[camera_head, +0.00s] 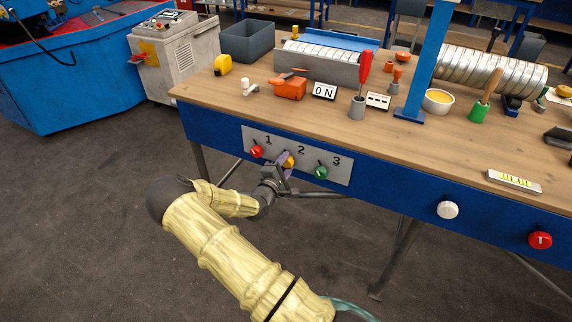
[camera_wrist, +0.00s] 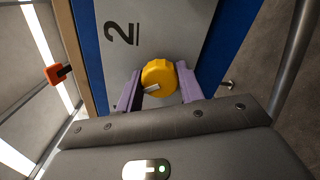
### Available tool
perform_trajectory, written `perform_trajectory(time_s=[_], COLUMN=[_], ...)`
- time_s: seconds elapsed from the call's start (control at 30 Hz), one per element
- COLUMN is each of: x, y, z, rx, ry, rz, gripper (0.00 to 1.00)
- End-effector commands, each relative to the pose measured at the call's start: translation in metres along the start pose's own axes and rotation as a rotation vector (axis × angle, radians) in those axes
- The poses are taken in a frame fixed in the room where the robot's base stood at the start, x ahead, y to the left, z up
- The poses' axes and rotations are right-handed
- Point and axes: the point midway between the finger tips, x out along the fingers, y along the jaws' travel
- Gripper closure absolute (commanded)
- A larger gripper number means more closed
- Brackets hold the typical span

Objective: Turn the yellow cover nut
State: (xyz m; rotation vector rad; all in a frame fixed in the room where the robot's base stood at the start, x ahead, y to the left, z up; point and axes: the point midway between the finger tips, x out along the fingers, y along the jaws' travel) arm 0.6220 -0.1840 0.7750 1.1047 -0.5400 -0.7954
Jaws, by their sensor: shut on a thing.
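The yellow cover nut (camera_wrist: 158,75) is a round knob on a grey panel below the printed number 2. It also shows in the head view (camera_head: 288,161), partly covered by my gripper. My gripper (camera_wrist: 160,84) has its two purple fingers on either side of the nut and is shut on it. In the head view my gripper (camera_head: 281,163) reaches up to the panel from the lower left.
The grey panel (camera_head: 330,178) on the blue table front also carries a red knob (camera_head: 257,152) at 1 and a green knob (camera_head: 320,172) at 3. A white knob (camera_head: 447,210) and a red knob (camera_head: 540,240) sit farther right. The floor in front is clear.

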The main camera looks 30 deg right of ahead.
Motion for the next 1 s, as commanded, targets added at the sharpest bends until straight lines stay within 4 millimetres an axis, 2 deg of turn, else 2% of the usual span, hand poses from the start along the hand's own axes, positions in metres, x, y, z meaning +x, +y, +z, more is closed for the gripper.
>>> perform_trajectory(time_s=[0.4, 0.43, 0.53, 0.83, 1.0], x=[-0.001, -0.001, -0.001, -0.001, -0.013], y=[-0.002, -0.002, -0.002, -0.001, -0.001], z=[-0.002, -0.002, -0.001, -0.001, -0.001], rx=[-0.011, -0.011, -0.011, -0.009, -0.009], ry=[0.004, 0.004, 0.003, 0.001, 0.002], rz=[-0.004, -0.004, -0.004, -0.002, -0.002], gripper=[0.85, 0.59, 0.41, 0.41, 0.41])
